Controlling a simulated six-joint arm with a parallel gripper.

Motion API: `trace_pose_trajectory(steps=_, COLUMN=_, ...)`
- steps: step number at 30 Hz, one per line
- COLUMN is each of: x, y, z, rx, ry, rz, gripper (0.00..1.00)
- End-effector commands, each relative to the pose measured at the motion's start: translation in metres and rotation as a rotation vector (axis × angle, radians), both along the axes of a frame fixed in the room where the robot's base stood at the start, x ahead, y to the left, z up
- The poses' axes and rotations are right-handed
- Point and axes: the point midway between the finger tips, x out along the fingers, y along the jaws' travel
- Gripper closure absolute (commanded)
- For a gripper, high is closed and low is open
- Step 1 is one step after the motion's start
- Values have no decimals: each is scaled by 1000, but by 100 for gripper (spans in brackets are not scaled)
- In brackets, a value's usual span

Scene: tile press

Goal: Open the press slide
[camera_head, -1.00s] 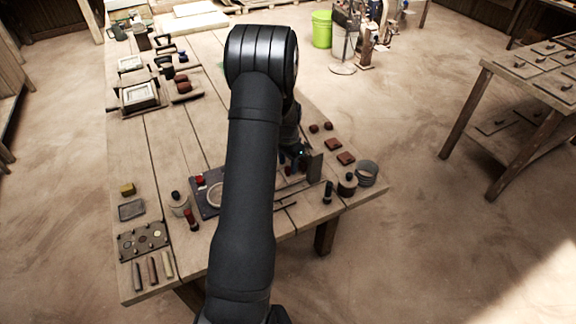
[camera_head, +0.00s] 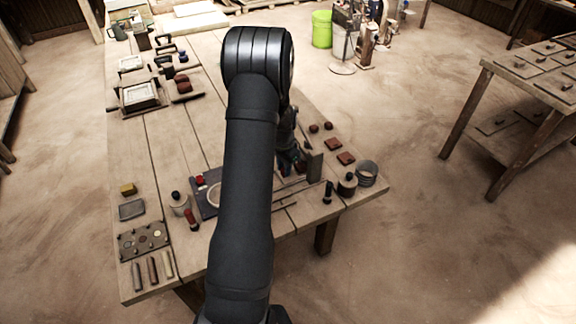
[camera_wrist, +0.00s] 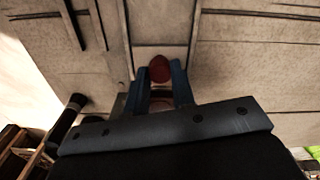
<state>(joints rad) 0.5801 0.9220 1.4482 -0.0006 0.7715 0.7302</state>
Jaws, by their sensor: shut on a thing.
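The tile press (camera_head: 207,205) lies near the front edge of the table, a dark blue base partly hidden behind my arm. It has a small red part (camera_head: 200,180) at its back left and rails running right to an upright dark plate (camera_head: 315,166). My gripper (camera_head: 291,166) is low over the rails, just left of that plate. In the wrist view, its two blue fingers (camera_wrist: 160,82) stand on either side of a dark red knob (camera_wrist: 160,68) and are shut on it. The knob's lower part and its join to the slide are hidden.
Right of the press stand a dark-topped bottle (camera_head: 328,192), a round pot (camera_head: 347,184) and a metal bucket (camera_head: 367,173). Reddish tiles (camera_head: 346,158) lie behind them. A lidded jar (camera_head: 179,204) and a red-handled tool (camera_head: 191,219) stand left.

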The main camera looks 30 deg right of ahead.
Motion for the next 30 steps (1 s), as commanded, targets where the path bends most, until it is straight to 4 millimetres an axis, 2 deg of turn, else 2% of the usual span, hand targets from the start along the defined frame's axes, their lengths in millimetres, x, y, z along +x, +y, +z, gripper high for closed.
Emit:
trace_pose_trajectory(steps=6, x=1, y=59, z=1, rx=1, ry=0, rz=7, gripper=100)
trace_pose_trajectory(steps=10, x=1, y=83, z=1, rx=0, ry=0, rz=4, gripper=100)
trace_pose_trajectory(steps=14, x=0, y=93, z=0, rx=0, ry=-1, rz=2, gripper=100)
trace_pose_trajectory(steps=22, x=0, y=93, z=0, rx=-1, ry=-1, rz=1, gripper=100)
trace_pose_trajectory(steps=23, x=0, y=93, z=0, rx=-1, ry=-1, rz=1, gripper=75)
trace_pose_trajectory(steps=26, x=0, y=93, z=0, rx=0, ry=-1, rz=0, gripper=56)
trace_pose_trajectory(steps=30, x=0, y=93, z=0, rx=0, ry=-1, rz=1, gripper=55)
